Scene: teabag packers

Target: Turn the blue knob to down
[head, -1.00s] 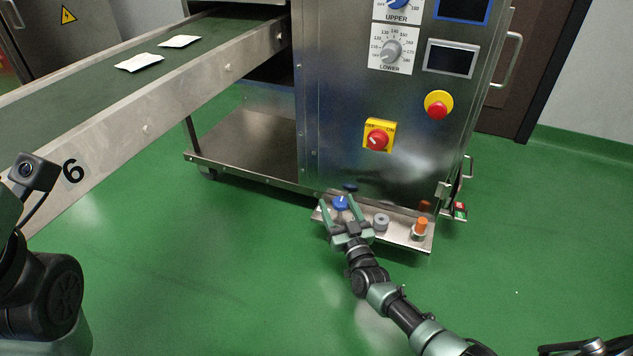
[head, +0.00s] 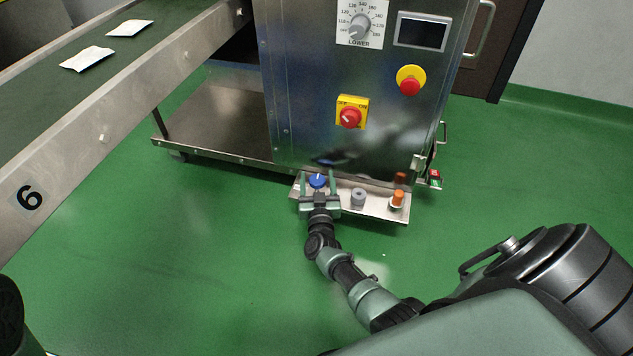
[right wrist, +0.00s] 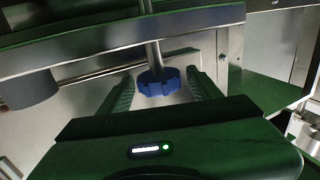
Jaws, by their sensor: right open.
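The blue knob (head: 317,180) sits at the left end of a small metal shelf (head: 378,208) at the machine's foot. A white pointer line shows on its top. My right gripper (head: 319,184) is open, with one finger on each side of the knob. In the right wrist view the blue knob (right wrist: 158,82) lies between the fingertips (right wrist: 163,90), with a shaft behind it. Whether the fingers touch it, I cannot tell. My left gripper is not in view.
A grey knob (head: 358,197) and an orange knob (head: 397,199) stand to the right on the same shelf. Above are a red switch (head: 350,117) on a yellow plate and a red emergency button (head: 410,85). A conveyor (head: 110,130) with teabags runs at the left. Green floor is free in front.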

